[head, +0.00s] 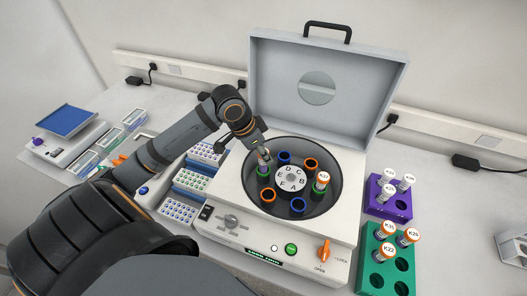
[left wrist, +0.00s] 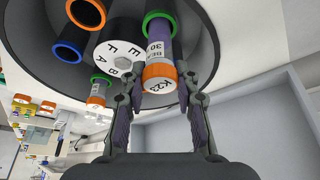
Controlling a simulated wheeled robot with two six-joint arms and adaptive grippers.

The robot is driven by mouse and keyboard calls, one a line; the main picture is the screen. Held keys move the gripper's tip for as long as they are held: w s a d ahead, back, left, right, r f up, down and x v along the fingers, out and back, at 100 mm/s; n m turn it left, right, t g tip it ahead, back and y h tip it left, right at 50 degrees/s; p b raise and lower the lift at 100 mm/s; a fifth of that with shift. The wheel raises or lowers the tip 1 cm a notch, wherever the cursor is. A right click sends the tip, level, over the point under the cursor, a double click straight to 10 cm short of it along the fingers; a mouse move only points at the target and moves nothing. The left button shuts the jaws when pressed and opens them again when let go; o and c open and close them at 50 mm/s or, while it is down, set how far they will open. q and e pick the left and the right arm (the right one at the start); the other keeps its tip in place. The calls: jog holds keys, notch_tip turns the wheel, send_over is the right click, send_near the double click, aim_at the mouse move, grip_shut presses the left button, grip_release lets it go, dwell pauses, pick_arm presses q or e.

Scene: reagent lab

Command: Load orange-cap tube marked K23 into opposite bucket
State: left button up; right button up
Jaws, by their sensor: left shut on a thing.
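My left gripper (head: 265,152) is shut on an orange-cap tube (left wrist: 160,76) at the left side of the open centrifuge's rotor (head: 291,180). The tube's cap carries a K2 mark whose last digit is hard to read. In the left wrist view its lower end is at a green-ringed bucket (left wrist: 160,17); how deep it sits is hidden. The left gripper also shows in the left wrist view (left wrist: 160,105), fingers on both sides of the tube. Across the rotor, another orange-cap tube (head: 322,177) stands in the other green-ringed bucket (head: 320,188). My right gripper is not in view.
The centrifuge lid (head: 325,85) stands open behind the bowl. The blue and orange buckets look empty. A green rack (head: 388,273) holds several orange-cap tubes, and a purple rack (head: 381,205) holds white-cap tubes, both on the right. Tube boxes (head: 190,183) stand at the left.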

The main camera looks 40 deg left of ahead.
pick_arm(q)
jog(key=shift+f+b, duration=0.75)
jog(key=shift+f, duration=0.65)
jog(key=o, duration=0.8)
jog(key=o, duration=0.6)
jog(key=shift+r, duration=0.15)
notch_tip(320, 180, up, 8)
jog(key=p, duration=0.9)
